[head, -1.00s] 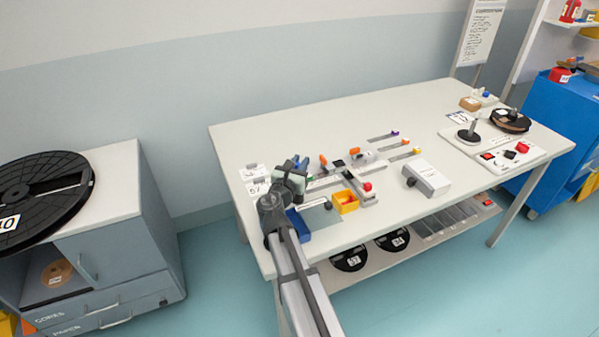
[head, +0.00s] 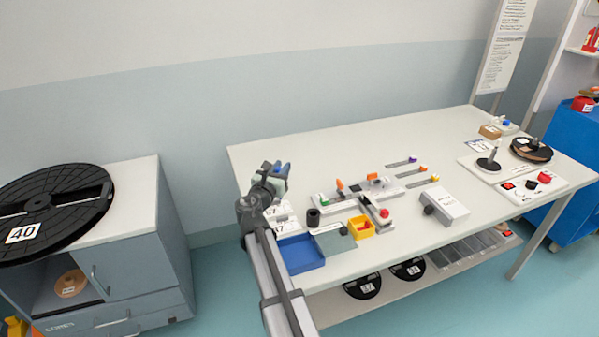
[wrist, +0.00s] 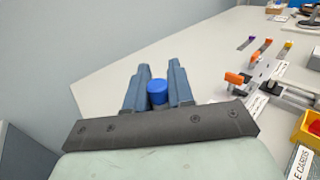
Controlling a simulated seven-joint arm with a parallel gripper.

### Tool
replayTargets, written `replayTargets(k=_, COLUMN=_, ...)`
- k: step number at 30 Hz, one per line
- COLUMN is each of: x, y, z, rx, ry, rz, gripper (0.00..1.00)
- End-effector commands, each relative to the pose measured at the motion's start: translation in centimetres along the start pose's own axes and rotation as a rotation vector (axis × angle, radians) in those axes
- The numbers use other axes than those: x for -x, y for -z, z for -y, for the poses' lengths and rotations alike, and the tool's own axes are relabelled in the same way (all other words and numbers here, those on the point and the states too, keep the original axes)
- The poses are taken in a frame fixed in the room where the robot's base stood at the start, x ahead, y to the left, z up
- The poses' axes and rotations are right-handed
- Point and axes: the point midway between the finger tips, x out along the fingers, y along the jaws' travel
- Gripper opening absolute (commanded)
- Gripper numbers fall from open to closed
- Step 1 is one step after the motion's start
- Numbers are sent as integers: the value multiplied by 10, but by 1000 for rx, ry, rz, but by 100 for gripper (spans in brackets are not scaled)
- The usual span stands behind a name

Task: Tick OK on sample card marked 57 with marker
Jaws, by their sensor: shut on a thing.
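My gripper (head: 279,172) is raised over the left end of the table in the head view. It is shut on the marker, whose blue end (wrist: 157,88) shows between the two fingers in the wrist view. The rest of the marker is hidden by the gripper. White sample cards (head: 284,209) lie on the table just right of and below the gripper in the head view, partly covered by my arm. The nearer card (head: 281,228) has a number ending in 7; its first digit is hidden. No sample card shows in the wrist view.
Close to the cards are a blue tray (head: 301,254), a black cup (head: 313,217), a yellow bin (head: 361,227) and a rail fixture with an orange lever (head: 340,184). A grey box (head: 446,206) stands farther right. The table's back left is clear.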

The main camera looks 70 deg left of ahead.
Motion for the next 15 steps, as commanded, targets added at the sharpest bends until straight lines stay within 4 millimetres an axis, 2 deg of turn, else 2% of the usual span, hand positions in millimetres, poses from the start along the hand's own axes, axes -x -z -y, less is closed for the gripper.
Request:
replayTargets(k=1, x=-9, y=2, z=-9, rx=0, ry=6, rz=1, gripper=0)
replayTargets(k=6, x=-23, y=1, z=-14, rx=-6, ry=41, rz=7, gripper=0)
replayTargets(k=15, x=-24, y=8, z=-8, rx=-24, ry=76, rz=12, gripper=0)
